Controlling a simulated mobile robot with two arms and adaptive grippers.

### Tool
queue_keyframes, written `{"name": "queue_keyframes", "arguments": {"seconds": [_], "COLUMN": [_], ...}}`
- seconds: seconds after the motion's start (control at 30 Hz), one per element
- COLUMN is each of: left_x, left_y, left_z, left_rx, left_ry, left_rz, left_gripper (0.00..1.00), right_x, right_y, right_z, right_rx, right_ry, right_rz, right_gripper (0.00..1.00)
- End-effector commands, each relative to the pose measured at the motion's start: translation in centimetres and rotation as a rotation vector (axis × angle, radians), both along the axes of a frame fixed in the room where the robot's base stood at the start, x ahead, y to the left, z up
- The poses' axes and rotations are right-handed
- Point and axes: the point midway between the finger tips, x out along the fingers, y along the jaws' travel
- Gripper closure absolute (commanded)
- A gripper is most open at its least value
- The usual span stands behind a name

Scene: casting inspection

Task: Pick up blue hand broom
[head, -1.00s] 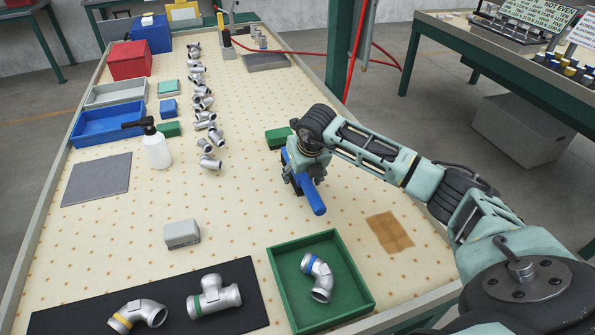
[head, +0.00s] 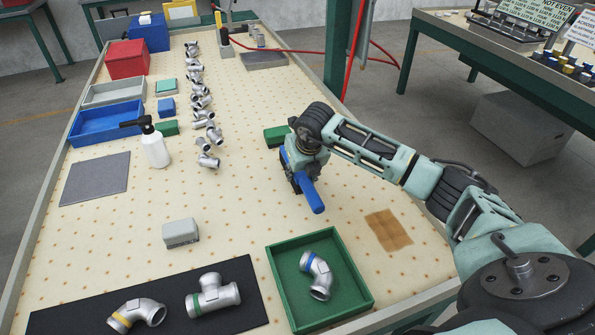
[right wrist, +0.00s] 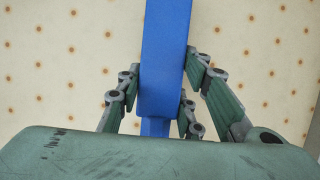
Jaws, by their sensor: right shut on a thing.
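The blue hand broom (head: 310,194) is at the middle right of the perforated table, partly hidden under my right gripper (head: 296,180). Its blue handle points toward the front of the table, and dark parts show below the gripper. In the right wrist view the blue broom (right wrist: 165,60) runs between the fingers of my right gripper (right wrist: 158,98), which are shut on it from both sides. I cannot tell whether the broom touches the table. My left gripper is not in view.
A green block (head: 276,136) lies just behind the broom. A green tray (head: 365,283) with a blue-banded pipe fitting (head: 318,276) stands in front, beside a brown patch (head: 388,230). A grey block (head: 181,233) and a white spray bottle (head: 155,148) are to the left.

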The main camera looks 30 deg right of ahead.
Motion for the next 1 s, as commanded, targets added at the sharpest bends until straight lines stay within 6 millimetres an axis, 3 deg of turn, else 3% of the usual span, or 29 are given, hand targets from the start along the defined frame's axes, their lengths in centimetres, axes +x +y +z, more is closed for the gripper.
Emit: {"name": "queue_keyframes", "arguments": {"seconds": [0.27,0.4,0.7,1.0], "left_x": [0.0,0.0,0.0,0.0], "left_y": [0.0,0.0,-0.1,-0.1], "left_z": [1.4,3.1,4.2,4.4], "left_rx": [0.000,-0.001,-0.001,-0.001], "left_ry": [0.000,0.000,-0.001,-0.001], "left_rz": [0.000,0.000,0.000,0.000], "left_gripper": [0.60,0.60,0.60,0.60], "right_x": [0.1,0.1,-3.8,-6.1], "right_y": [0.0,0.0,-6.1,-9.4], "right_z": [2.3,5.1,8.5,10.7], "right_rx": [0.000,0.001,-0.004,-0.002], "right_ry": [-0.003,-0.005,-0.002,-0.001], "right_rz": [0.000,0.001,-0.004,-0.001], "right_gripper": [1.00,1.00,1.00,1.00]}}
